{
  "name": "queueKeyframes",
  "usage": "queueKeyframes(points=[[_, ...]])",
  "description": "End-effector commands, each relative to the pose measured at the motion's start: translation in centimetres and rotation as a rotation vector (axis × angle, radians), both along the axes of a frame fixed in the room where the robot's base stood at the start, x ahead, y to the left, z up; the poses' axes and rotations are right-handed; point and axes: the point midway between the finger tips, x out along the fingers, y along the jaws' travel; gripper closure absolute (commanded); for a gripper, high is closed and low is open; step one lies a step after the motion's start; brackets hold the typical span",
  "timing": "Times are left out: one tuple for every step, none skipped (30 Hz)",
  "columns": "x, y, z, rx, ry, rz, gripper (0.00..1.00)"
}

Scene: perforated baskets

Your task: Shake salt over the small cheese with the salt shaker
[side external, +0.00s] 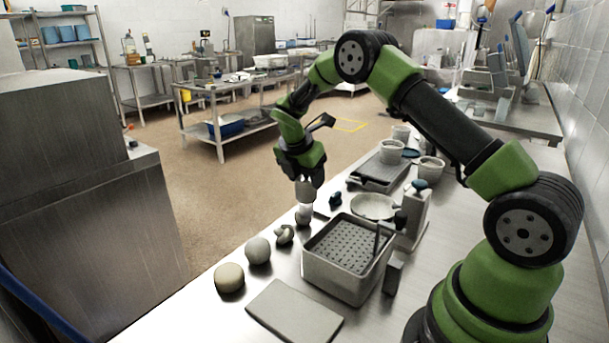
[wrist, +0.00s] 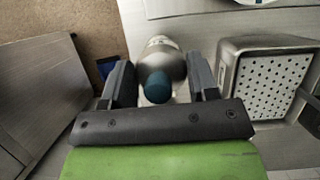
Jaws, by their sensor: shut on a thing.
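My gripper (side external: 303,172) points down over the counter and is shut on the salt shaker (side external: 305,190), a pale body held between the two fingers. In the wrist view my gripper (wrist: 160,75) has a finger on each side of the shaker's clear-grey body, and its blue-teal cap (wrist: 157,87) faces the camera. Directly below the shaker in the side view is a small rounded thing (side external: 303,218). Several rounded pale things stand in a row towards the front left, including a grey ball (side external: 258,250) and a tan round (side external: 229,279). I cannot tell which is the small cheese.
A metal basket with a perforated inner floor (side external: 312,268) stands right of the row; it also shows in the wrist view (wrist: 232,85). A flat grey board (side external: 295,312) lies in front. A shallow dish (side external: 373,206), a blue-topped dispenser (side external: 415,210) and pale cups (side external: 430,170) crowd the back right.

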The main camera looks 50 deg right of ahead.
Motion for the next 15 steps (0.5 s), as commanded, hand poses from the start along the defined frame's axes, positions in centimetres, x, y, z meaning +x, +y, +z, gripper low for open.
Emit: queueKeyframes(points=[[0.7,0.1,-0.1,0.000,-0.003,0.000,0.73],[1.1,0.1,-0.1,0.000,-0.004,0.002,0.73],[1.5,0.1,-0.1,-0.001,-0.003,0.000,0.73],[1.8,0.1,-0.1,-0.001,-0.002,0.001,0.73],[2.0,0.1,-0.1,-0.001,-0.002,0.001,0.73],[2.2,0.1,0.0,0.000,-0.002,0.001,0.73],[2.4,0.1,0.0,0.000,-0.001,0.002,0.73],[2.4,0.2,0.0,0.000,0.000,0.002,0.73],[2.4,0.2,0.0,0.001,0.001,0.002,0.73],[2.3,0.1,0.0,0.001,0.001,0.002,0.73],[2.0,0.1,0.0,0.000,0.001,0.002,0.73],[1.6,0.1,0.0,0.000,0.002,0.000,0.73],[1.3,0.1,0.1,0.001,0.003,0.001,0.73],[0.9,0.1,0.1,0.001,0.002,0.000,0.73],[0.5,0.0,0.1,0.001,0.003,0.001,0.73]])
